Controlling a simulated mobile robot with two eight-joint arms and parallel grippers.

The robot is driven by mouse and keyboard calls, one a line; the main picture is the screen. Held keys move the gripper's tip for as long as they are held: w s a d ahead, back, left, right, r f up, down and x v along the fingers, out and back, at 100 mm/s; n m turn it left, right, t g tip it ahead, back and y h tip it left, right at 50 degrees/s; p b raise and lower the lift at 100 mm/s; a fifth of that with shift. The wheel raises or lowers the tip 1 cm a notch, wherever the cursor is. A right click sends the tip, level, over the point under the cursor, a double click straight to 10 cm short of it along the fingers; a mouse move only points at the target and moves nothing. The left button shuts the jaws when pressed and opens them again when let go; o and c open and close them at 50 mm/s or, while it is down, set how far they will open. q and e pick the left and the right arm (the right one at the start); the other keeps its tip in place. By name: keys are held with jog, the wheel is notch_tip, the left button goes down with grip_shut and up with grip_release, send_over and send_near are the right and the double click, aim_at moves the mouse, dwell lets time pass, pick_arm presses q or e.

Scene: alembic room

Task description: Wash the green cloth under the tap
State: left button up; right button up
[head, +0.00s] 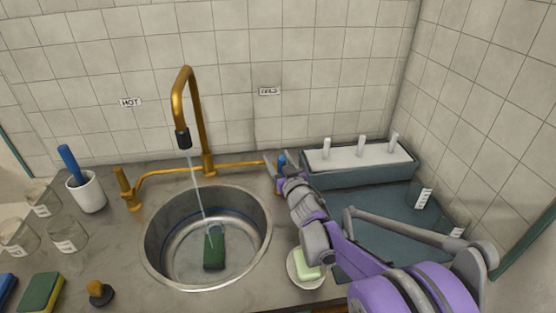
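The green cloth (214,252) looks like a dark green block and lies on the bottom of the round metal sink (160,270). The brass tap (190,88) arches over the sink, and a thin stream of water (196,185) runs from its black nozzle down to the upper end of the cloth. My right gripper (276,163) is at the blue-marked tap handle (282,160) on the right end of the brass pipe. The fingers are small and partly merge with the handle, so their opening is unclear. My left gripper is not in view.
A brass handle (127,190) stands left of the sink. A white cup (88,193) with a blue-handled tool, glass beakers (70,238) and a yellow-green sponge (40,294) are at left. A soap dish (305,280) lies under my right arm. A grey rack (360,172) stands at back right.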

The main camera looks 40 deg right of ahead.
grip_shut()
dwell(1.3)
